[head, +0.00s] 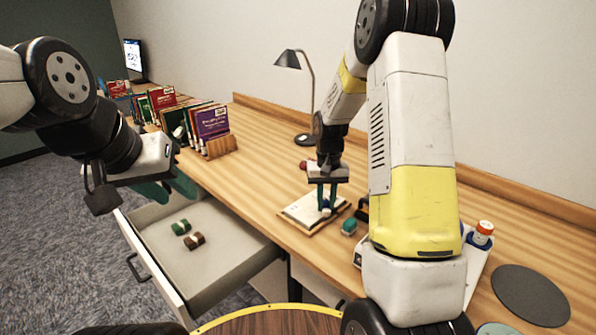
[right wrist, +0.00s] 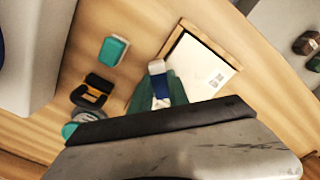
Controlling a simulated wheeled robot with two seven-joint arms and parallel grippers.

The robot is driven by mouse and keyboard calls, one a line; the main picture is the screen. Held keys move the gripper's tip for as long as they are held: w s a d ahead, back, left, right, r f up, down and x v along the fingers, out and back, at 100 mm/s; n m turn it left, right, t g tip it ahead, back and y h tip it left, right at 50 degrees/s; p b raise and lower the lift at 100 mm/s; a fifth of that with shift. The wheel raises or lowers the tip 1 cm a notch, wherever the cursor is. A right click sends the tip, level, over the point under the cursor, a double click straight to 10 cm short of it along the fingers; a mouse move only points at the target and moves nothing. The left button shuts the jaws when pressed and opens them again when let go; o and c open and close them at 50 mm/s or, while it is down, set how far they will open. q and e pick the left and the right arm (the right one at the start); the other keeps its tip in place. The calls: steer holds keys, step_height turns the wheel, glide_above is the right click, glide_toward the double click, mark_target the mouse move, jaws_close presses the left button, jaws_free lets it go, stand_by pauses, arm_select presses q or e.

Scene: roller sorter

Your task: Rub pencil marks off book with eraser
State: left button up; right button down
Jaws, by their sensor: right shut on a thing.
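Pencil marks are too small to make out. My right gripper (head: 327,206) is shut on the blue and white eraser (right wrist: 157,68) and holds it over the page, at or close to the surface; contact cannot be told. My left gripper (head: 167,190) hangs above the drawer, its teal fingers apart, with nothing seen between them.
An open drawer (head: 148,218) holds green blocks (head: 181,227) and brown blocks (head: 194,241). A teal block (head: 349,226) and a black item (right wrist: 92,91) lie beside the book. A lamp (head: 304,138) and upright books (head: 212,122) stand behind. A dark round mat (head: 531,294) lies right.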

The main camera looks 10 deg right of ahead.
steer(key=shift+w+a+r, duration=0.1)
steer(key=shift+w+r, duration=0.05)
steer(key=shift+r, duration=3.55)
